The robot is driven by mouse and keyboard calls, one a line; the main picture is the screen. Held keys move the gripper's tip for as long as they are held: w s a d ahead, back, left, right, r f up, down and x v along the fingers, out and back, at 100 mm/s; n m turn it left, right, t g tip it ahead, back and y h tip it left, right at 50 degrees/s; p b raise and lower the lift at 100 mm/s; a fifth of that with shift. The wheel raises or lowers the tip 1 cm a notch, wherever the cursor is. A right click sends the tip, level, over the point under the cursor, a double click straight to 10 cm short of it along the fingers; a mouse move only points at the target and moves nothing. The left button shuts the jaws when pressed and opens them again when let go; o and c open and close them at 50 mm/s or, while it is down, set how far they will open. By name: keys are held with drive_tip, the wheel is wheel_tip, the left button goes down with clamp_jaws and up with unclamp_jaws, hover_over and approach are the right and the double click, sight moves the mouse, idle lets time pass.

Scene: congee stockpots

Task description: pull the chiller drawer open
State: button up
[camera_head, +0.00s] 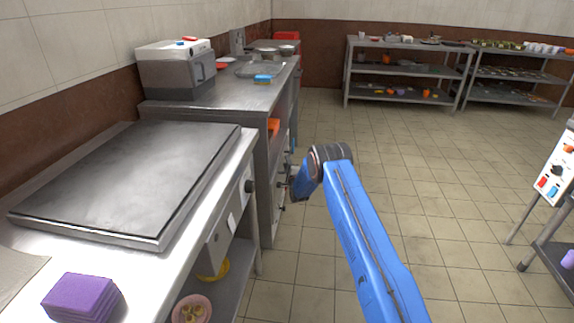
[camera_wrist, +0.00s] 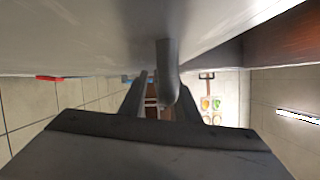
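The chiller drawer front (camera_head: 279,205) is a pale panel on the aisle side of the far steel counter, partly hidden by my arm. I cannot tell from this angle whether it stands out from the counter. In the wrist view a grey bar handle (camera_wrist: 166,72) sticks out from a smooth grey front (camera_wrist: 90,35). My gripper (camera_wrist: 163,92) has its two dark fingers apart, one each side of the handle. A narrow gap shows at the left finger; the right finger looks very close to the bar. My gripper (camera_head: 287,185) is small and partly hidden in the head view.
The near counter (camera_head: 245,150) carries a flat griddle plate (camera_head: 130,175) and a purple block (camera_head: 80,298). A grey machine (camera_head: 175,72) stands on the far counter. The tiled floor (camera_head: 430,160) right of my arm is clear up to the back shelves (camera_head: 405,72).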

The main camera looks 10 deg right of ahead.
clamp_jaws()
drive_tip(key=s+d, duration=0.3)
drive_tip(key=d, duration=0.7)
drive_tip(key=s+d, duration=0.4)
drive_tip(key=d, duration=0.7)
drive_tip(key=s+d, duration=0.3)
drive_tip(key=d, duration=0.7)
drive_tip(key=shift+s+d, duration=0.15)
drive_tip(key=shift+d, duration=0.15)
drive_tip(key=shift+f, duration=0.1)
unclamp_jaws()
drive_tip(key=shift+s, duration=0.1)
drive_tip(key=s+d+f, duration=0.1)
drive_tip(key=s, duration=1.6)
drive_tip(key=shift+d+f, duration=0.1)
drive_tip(key=shift+d, duration=0.05)
